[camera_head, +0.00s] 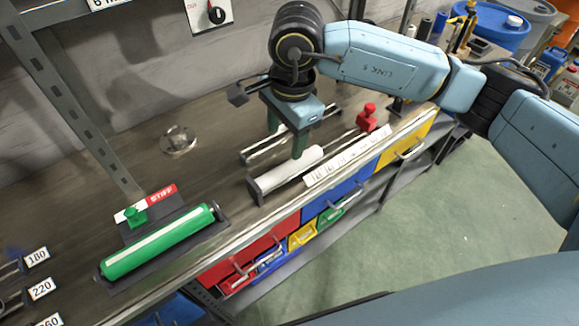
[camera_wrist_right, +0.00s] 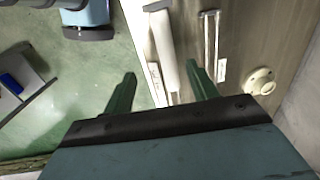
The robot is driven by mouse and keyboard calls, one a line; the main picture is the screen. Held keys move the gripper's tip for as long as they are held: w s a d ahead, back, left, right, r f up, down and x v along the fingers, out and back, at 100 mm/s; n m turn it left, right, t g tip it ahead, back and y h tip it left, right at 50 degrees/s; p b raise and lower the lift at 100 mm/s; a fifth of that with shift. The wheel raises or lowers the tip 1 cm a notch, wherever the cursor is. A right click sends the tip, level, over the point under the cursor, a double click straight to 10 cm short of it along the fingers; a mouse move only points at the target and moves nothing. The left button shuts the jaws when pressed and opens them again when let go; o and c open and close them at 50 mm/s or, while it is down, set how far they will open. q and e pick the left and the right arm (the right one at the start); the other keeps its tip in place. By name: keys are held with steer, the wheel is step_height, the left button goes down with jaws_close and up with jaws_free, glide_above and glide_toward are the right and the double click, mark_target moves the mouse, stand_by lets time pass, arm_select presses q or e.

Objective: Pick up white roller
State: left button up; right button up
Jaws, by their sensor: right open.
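The white roller (camera_head: 287,172) lies on the workbench, its near-left end at a dark end bracket (camera_head: 254,191). It also shows in the wrist view (camera_wrist_right: 163,48), running between the two fingers. My right gripper (camera_head: 286,143) is open and empty, its green fingers pointing down. One finger overlaps the roller in the head view; the other is on the far side. I cannot tell whether they touch it. The gripper also shows in the wrist view (camera_wrist_right: 160,72). My left gripper is not in view.
A green roller (camera_head: 160,244) lies on a dark holder at the left, by a "STIFF" label. A metal rail (camera_head: 262,149) and red knob (camera_head: 367,118) are beside the white roller. A printed strip (camera_head: 347,157) runs along the bench's front edge. A round metal piece (camera_head: 178,140) stands farther back.

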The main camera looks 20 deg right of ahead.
glide_above(288, 165)
steer(key=s, duration=0.2)
steer(key=f, duration=0.7)
steer(key=shift+w+a+f, duration=0.2)
steer(key=shift+a, duration=0.1)
steer(key=shift+w+d+f+p, duration=0.15)
steer(key=shift+w+f, duration=0.1)
steer(key=shift+f, duration=0.7)
steer(key=shift+w+d+f+p, duration=0.1)
steer(key=shift+w+f, duration=0.2)
steer(key=shift+f, duration=0.6)
steer(key=shift+w+d+f+p, duration=0.15)
steer(key=shift+w+f, duration=0.1)
steer(key=shift+f, duration=0.7)
jaws_close()
